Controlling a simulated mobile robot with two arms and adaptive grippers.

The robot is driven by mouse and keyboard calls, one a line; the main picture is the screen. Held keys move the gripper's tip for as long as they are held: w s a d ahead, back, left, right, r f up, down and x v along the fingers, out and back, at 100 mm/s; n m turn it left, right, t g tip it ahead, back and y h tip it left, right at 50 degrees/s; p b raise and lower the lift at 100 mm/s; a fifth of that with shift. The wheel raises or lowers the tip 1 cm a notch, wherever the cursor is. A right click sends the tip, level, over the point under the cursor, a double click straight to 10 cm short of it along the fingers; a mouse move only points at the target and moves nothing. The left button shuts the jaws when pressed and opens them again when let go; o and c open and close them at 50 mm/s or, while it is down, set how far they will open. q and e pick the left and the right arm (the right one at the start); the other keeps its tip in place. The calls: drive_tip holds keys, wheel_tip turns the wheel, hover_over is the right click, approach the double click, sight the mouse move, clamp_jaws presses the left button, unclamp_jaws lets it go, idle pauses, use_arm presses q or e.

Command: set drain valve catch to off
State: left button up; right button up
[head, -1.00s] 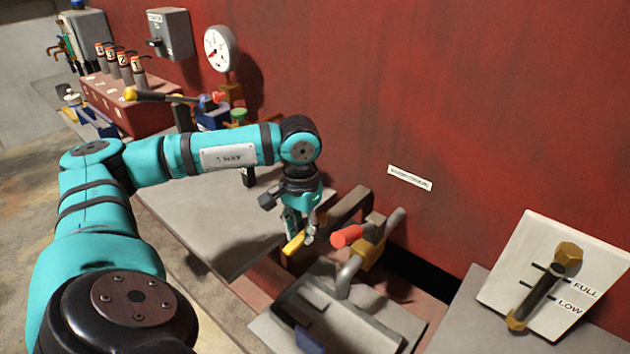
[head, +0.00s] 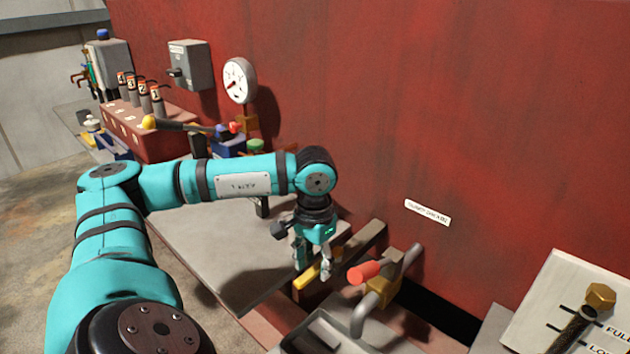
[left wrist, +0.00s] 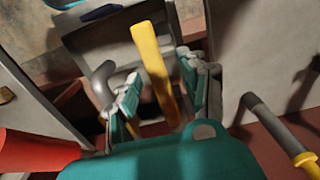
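A yellow bar-shaped lever (head: 308,277), which may be the drain valve catch, sticks out low beside the red wall in the head view. It also shows in the left wrist view (left wrist: 150,62), upright in the picture. My left gripper (head: 314,264) points down at this lever. In the left wrist view its two teal-and-grey fingers (left wrist: 158,95) stand apart, one on each side of the yellow bar, with gaps visible. I cannot tell how deep the bar sits between them. My right gripper is in neither view.
A red-handled lever (head: 365,272) on a bent grey pipe stands close right of my left gripper. A white label (head: 427,212) is on the wall. A grey plate (head: 215,255) lies left; a FULL/LOW gauge board (head: 535,310) stands at right.

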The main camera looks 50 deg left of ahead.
sight(314, 268)
use_arm(q)
drive_tip(key=shift+r, duration=0.2)
wheel_tip(314, 268, up, 12)
drive_tip(key=shift+f, duration=0.2)
